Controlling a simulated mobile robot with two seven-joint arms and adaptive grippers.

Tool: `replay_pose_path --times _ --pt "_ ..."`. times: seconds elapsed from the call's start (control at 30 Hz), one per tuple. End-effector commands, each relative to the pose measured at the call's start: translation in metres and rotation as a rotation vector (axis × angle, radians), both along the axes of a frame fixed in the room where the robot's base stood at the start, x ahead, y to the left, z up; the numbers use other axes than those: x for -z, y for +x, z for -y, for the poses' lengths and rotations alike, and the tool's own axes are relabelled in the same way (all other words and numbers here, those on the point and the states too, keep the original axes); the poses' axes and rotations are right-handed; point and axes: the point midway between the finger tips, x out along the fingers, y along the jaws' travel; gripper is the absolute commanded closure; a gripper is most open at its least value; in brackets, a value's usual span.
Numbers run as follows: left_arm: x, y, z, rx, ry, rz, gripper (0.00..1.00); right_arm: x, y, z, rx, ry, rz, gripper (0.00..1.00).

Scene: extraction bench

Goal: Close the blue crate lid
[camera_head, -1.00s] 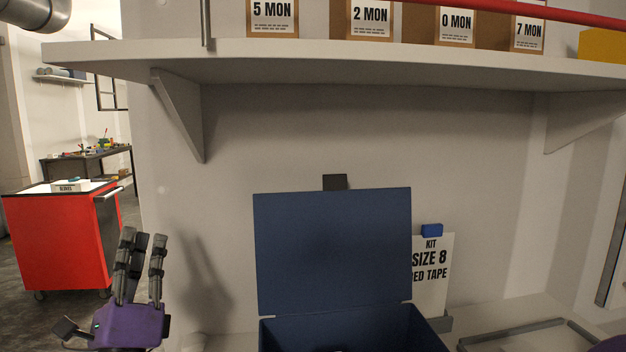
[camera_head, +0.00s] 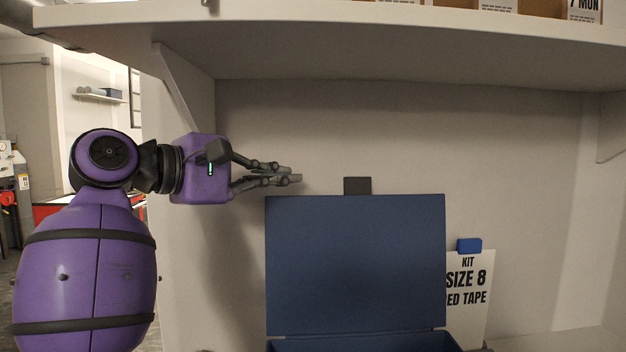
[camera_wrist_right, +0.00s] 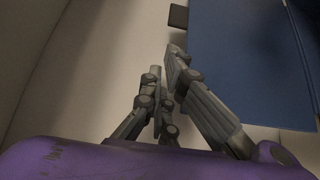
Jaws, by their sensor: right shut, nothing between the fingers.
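The blue crate lid (camera_head: 355,265) stands upright and open at the back of the blue crate (camera_head: 360,345), with a black tab (camera_head: 357,186) on its top edge. Only the crate's upper rim shows at the bottom of the head view. My right gripper (camera_head: 298,177) is at the left in the head view, fingers together and empty, pointing right. Its tips are just above and near the lid's top left corner, apart from the tab. The right wrist view shows the fingers (camera_wrist_right: 164,60) beside the lid (camera_wrist_right: 245,70) and the tab (camera_wrist_right: 178,16). My left gripper is out of view.
A shelf (camera_head: 400,55) with boxes overhangs the crate, with a bracket (camera_head: 187,95) at the left. A white kit card (camera_head: 470,300) with a blue clip (camera_head: 469,245) stands right of the lid. The wall behind is plain.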

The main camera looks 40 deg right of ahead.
Motion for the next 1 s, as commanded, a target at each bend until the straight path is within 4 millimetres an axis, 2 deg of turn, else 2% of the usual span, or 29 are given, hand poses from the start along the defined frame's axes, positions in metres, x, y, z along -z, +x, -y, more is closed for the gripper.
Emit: replay_pose_path --times 0.17,0.4,0.53,0.7,1.0 --pt "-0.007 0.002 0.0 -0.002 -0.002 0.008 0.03 0.0 0.0 0.024 0.006 0.002 0.003 1.0" --pt "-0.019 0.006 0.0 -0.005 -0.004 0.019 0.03 0.004 0.005 0.067 0.004 -0.001 0.003 1.0" --pt "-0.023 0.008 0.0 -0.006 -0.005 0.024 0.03 0.007 0.008 0.084 0.003 -0.002 0.003 1.0" --pt "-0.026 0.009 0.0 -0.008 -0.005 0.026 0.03 0.01 0.009 0.096 0.003 -0.002 0.001 1.0" --pt "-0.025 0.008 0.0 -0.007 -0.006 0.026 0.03 0.011 0.01 0.097 0.002 -0.002 0.0 1.0"
